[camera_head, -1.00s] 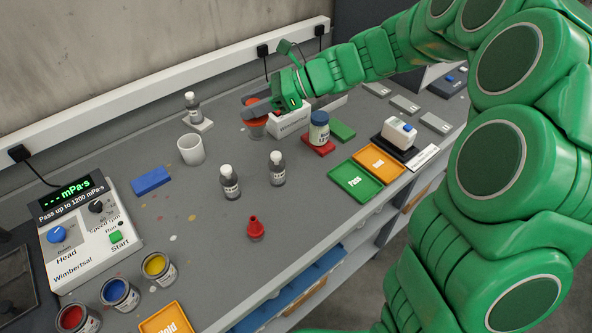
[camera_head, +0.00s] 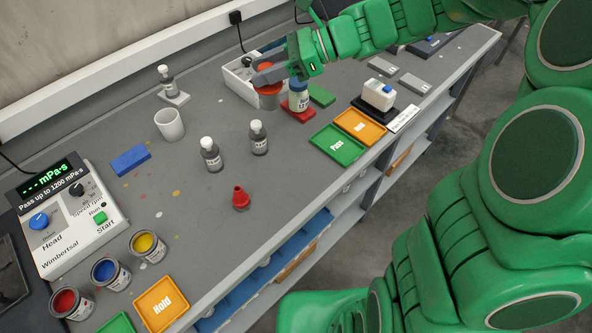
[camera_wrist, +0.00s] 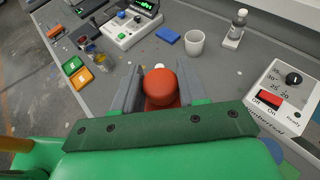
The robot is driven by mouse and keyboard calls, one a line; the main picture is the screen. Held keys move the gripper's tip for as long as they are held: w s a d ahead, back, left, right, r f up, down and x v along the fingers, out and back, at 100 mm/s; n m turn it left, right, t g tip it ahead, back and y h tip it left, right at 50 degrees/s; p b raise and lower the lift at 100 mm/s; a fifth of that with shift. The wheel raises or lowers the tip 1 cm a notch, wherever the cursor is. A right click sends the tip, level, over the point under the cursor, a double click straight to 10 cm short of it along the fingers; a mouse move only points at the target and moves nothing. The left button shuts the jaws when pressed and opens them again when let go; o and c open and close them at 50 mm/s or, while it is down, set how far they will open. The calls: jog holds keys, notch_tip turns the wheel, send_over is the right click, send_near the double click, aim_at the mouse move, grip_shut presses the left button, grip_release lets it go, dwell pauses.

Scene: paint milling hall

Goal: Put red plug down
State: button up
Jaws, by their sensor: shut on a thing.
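My gripper (camera_head: 262,76) is shut on the red plug (camera_head: 268,89) and holds it above the bench, in front of a white box and left of a labelled jar. In the wrist view the red plug (camera_wrist: 160,88) shows its rounded orange-red top between the two grey fingers of my gripper (camera_wrist: 160,72). Its lower end is hidden there. In the head view the plug seems to taper downward; whether it touches anything below is unclear. A separate small red cone-shaped piece (camera_head: 241,199) stands on the bench nearer the front.
The white box (camera_head: 240,82), whose dial and red switch show in the wrist view, and a jar (camera_head: 299,96) on a red block are close. Two dark bottles (camera_head: 211,155) (camera_head: 258,139), a white cup (camera_head: 169,124), and green Pass (camera_head: 337,145) and orange trays stand around.

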jog(key=shift+s+d+m+t, duration=0.6)
jog(key=shift+s+d, duration=1.8)
jog(key=shift+d, duration=0.45)
jog(key=shift+f, duration=9.1)
jog(key=o, duration=1.1)
jog(key=shift+f, duration=0.1)
jog(key=shift+o, duration=0.2)
jog(key=shift+d+r, duration=0.2)
jog(key=shift+d, duration=0.05)
jog(key=v, duration=1.1)
jog(key=shift+d, duration=0.2)
